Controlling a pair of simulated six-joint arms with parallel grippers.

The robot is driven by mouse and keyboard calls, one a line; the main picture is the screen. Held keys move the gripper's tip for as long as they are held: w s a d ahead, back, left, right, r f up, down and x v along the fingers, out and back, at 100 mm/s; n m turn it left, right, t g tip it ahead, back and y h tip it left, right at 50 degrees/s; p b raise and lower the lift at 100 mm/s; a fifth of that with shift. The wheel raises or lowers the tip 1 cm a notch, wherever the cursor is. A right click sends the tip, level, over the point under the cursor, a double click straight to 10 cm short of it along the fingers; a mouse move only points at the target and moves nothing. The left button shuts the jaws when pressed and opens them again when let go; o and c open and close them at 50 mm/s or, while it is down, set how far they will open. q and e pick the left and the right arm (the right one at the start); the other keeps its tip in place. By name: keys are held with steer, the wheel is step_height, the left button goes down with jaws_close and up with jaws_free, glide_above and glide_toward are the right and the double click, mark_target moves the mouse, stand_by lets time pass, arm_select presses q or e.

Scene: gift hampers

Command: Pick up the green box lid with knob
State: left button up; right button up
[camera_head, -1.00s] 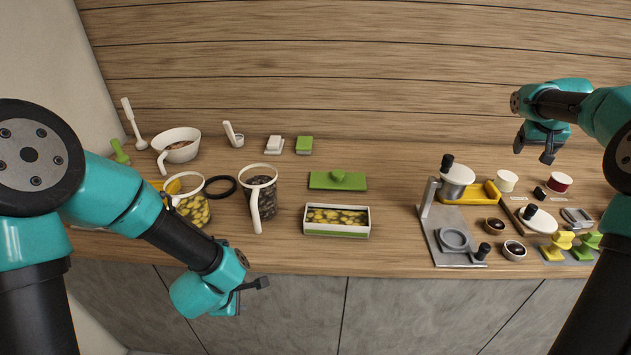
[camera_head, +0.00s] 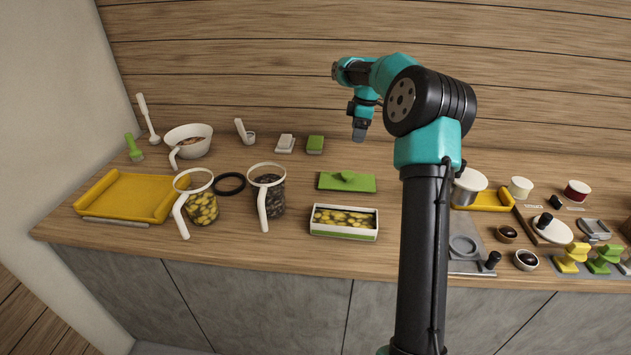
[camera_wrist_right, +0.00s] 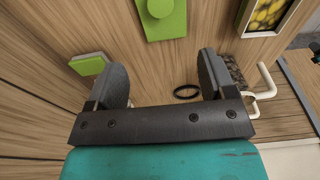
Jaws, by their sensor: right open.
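The green box lid with knob (camera_head: 347,181) lies flat on the counter behind the open box, its knob on top. It also shows at the top of the right wrist view (camera_wrist_right: 162,14). The white and green box (camera_head: 344,222) holds yellowish pieces and stands in front of the lid. My right gripper (camera_head: 360,132) is above the counter, behind and slightly right of the lid. In the right wrist view its two fingers (camera_wrist_right: 165,82) are apart with nothing held between them. The lid is beyond the fingertips, not touched. My left gripper is out of view.
Two handled jars (camera_head: 201,206) (camera_head: 270,197) and a black ring (camera_head: 226,184) stand left of the box. A small green block (camera_head: 315,144) lies behind the lid. A yellow tray (camera_head: 130,195) is at far left. My right arm hides part of the press (camera_head: 465,252).

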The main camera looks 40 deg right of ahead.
steer(key=shift+s+d+f, duration=0.1)
steer(key=shift+s+f, duration=0.05)
glide_above(348, 174)
steer(key=d, duration=0.1)
steer(key=f, duration=1.1)
steer(key=shift+s, duration=0.3)
steer(key=shift+w+f, duration=0.1)
steer(key=shift+f, duration=0.35)
steer(key=shift+a+f, duration=0.1)
steer(key=shift+w+a+f, duration=0.15)
steer(key=shift+a+f, duration=0.05)
steer(key=shift+f, duration=1.05)
steer(key=shift+w+a+f, duration=0.15)
steer(key=shift+f, duration=1.05)
steer(key=shift+c, duration=0.3)
steer(key=c, duration=0.9)
